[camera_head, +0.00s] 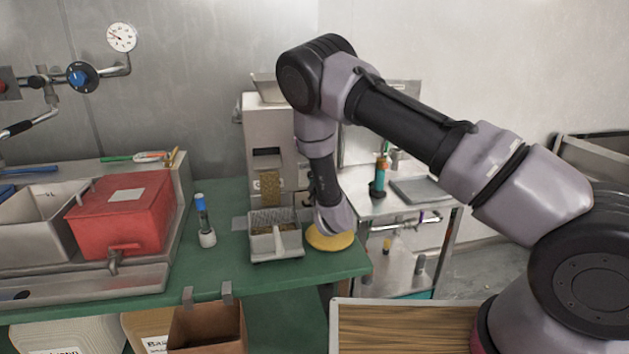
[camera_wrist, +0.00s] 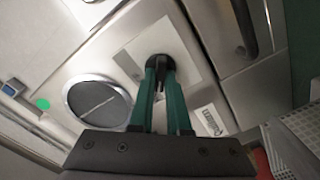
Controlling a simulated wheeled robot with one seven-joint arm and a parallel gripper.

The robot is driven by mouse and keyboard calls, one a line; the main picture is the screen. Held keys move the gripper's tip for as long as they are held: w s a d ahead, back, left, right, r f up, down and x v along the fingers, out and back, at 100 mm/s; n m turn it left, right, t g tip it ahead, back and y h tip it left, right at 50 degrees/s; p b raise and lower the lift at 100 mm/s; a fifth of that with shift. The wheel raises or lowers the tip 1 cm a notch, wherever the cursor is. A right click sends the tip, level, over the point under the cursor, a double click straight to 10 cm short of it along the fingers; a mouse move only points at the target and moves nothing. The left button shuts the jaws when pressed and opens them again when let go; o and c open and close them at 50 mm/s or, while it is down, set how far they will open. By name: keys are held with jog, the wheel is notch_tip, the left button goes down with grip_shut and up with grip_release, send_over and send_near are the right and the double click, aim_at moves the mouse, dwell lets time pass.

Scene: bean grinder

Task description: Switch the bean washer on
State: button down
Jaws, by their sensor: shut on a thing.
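The machine (camera_head: 268,135), a tall grey metal box, stands at the back of the green table; I take it for the bean washer. In the wrist view its light metal panel (camera_wrist: 199,75) carries a black knob (camera_wrist: 158,64) on a square plate. My gripper (camera_wrist: 159,72) has its two green fingers closed around this knob, which they partly cover. In the head view my arm reaches down beside the machine's right side, and the fingers and knob are hidden there. I cannot read the knob's setting.
A metal tray with a white handle (camera_head: 275,240) stands before the machine, with a yellow round thing (camera_head: 330,238) right of it. A red box (camera_head: 122,212) and a blue-topped bottle (camera_head: 204,222) stand to the left. A round dark disc (camera_wrist: 98,102) sits beside the knob.

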jog(key=c, duration=0.9)
grip_release()
jog(key=v, duration=1)
jog(key=shift+s+d, duration=0.1)
jog(key=shift+s, duration=0.3)
